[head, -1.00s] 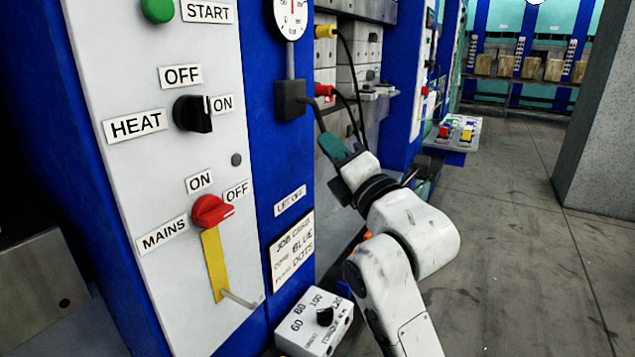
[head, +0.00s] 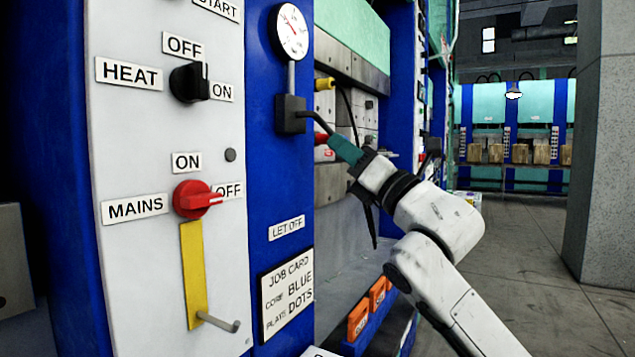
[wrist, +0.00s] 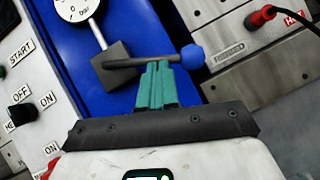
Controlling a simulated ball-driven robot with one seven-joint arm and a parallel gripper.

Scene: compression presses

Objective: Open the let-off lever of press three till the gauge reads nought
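The let-off lever (head: 318,120) is a dark rod coming out of a black valve block (head: 290,114) under the gauge (head: 290,32). In the wrist view the lever (wrist: 135,63) runs nearly level to a blue ball knob (wrist: 192,57). My gripper's teal fingers (wrist: 158,85) are together, with their tips at the rod between block and knob. My gripper (head: 345,149) hides the knob in the head view. The gauge's needle points up and left in the head view; its figures are too small to read. No press number shows.
A white panel beside the lever carries the HEAT switch (head: 188,82) and the red MAINS switch (head: 197,199). A LET OFF label (head: 286,228) and job card (head: 286,295) are below the valve. Red (head: 321,139) and yellow (head: 324,84) plugs with cables are close behind. Floor is clear at right.

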